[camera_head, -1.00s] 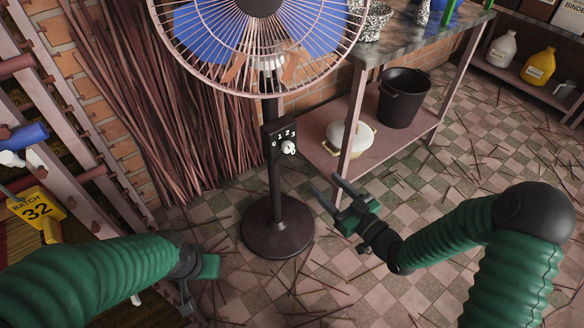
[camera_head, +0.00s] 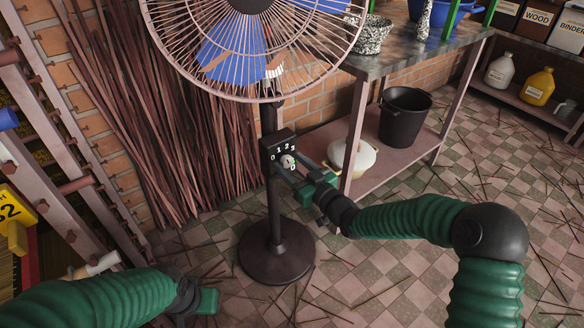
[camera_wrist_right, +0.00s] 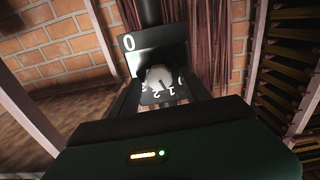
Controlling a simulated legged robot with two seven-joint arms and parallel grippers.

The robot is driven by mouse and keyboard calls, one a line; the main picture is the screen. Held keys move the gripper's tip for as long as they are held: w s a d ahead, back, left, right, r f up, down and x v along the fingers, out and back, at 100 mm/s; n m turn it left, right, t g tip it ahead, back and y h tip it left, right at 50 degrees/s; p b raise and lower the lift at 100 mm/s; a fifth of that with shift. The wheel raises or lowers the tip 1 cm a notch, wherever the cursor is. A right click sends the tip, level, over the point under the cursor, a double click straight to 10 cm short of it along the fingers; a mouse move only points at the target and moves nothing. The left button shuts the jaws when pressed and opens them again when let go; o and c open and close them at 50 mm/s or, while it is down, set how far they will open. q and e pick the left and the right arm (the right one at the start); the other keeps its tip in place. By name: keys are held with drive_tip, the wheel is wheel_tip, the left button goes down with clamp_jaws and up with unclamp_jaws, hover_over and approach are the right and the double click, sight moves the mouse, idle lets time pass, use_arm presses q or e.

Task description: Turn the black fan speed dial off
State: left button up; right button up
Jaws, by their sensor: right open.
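The fan's black control box (camera_head: 277,146) sits on the pole below the pink wire cage and is marked with numbers from 0 to 3. Its pale round dial knob (camera_head: 288,160) is on the front face. In the right wrist view the knob (camera_wrist_right: 159,77) lies between and just beyond my dark fingers, with a 0 on the upper left of the box (camera_wrist_right: 150,42). My right gripper (camera_head: 291,172) is open at the knob; contact cannot be told. My left gripper (camera_head: 208,300) is low at the left, its fingers not clearly visible.
The fan (camera_head: 248,45) stands on a round base (camera_head: 276,252). Right of it is a bench (camera_head: 410,62) whose lower shelf holds a pale pot (camera_head: 352,158) and a black bucket (camera_head: 404,116). Thin sticks (camera_head: 190,120) lean on the wall behind. A pink rack (camera_head: 60,200) stands left.

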clamp_jaws()
drive_tip(key=shift+n, duration=0.3)
drive_tip(key=n, duration=0.2)
drive_tip(key=shift+n, duration=0.4)
drive_tip(key=shift+s+a+f+n+b, duration=0.1)
drive_tip(key=shift+n+b, duration=0.2)
drive_tip(key=shift+n, duration=0.8)
drive_tip(key=shift+f+n+b, duration=0.1)
drive_tip(key=shift+n+b, duration=0.15)
drive_tip(key=shift+n, duration=0.85)
unclamp_jaws()
drive_tip(key=shift+r, duration=0.1)
